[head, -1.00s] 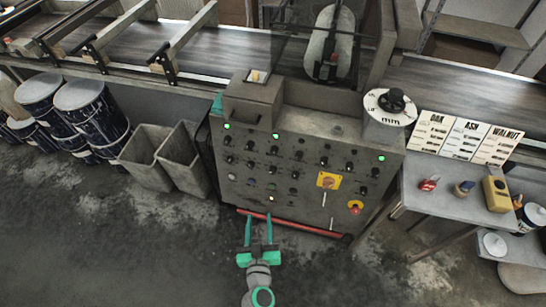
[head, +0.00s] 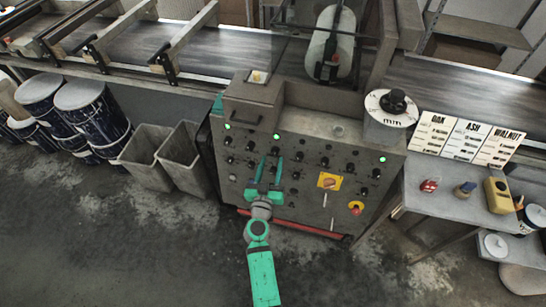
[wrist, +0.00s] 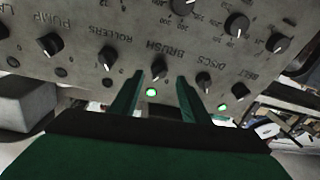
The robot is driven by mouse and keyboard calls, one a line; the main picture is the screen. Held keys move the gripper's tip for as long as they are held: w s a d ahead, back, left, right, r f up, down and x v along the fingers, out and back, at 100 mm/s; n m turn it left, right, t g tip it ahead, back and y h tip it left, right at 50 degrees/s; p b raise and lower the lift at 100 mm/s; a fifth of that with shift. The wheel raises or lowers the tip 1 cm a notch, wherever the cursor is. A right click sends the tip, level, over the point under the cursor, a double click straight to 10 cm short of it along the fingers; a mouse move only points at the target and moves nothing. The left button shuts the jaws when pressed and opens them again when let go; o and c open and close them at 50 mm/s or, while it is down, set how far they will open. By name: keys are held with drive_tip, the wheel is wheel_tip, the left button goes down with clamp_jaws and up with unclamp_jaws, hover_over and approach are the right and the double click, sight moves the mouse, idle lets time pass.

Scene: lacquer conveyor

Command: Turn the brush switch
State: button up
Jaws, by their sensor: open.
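The brush switch (wrist: 159,68) is a black rotary knob with a pale pointer mark, beside the label BRUSH on the grey control panel (head: 310,205). In the wrist view it lies between the tips of my green gripper (wrist: 158,84), which is open and spread to either side of it. A gap or contact cannot be told. A lit green lamp (wrist: 151,92) shows just below the knob. In the head view my gripper (head: 271,160) is in front of the panel's left-middle part, pointing at it, and hides some knobs there.
Neighbouring knobs are close: rollers (wrist: 107,58) to the left and discs (wrist: 203,80) to the right. Grey bins (head: 148,155) stand left, a side table (head: 440,202) right.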

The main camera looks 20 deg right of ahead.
sight(275, 152)
drive_tip(key=x, duration=0.3)
drive_tip(key=shift+w, duration=0.1)
drive_tip(key=shift+d, duration=0.1)
drive_tip(key=c, duration=1.1)
drive_tip(key=shift+o, duration=0.2)
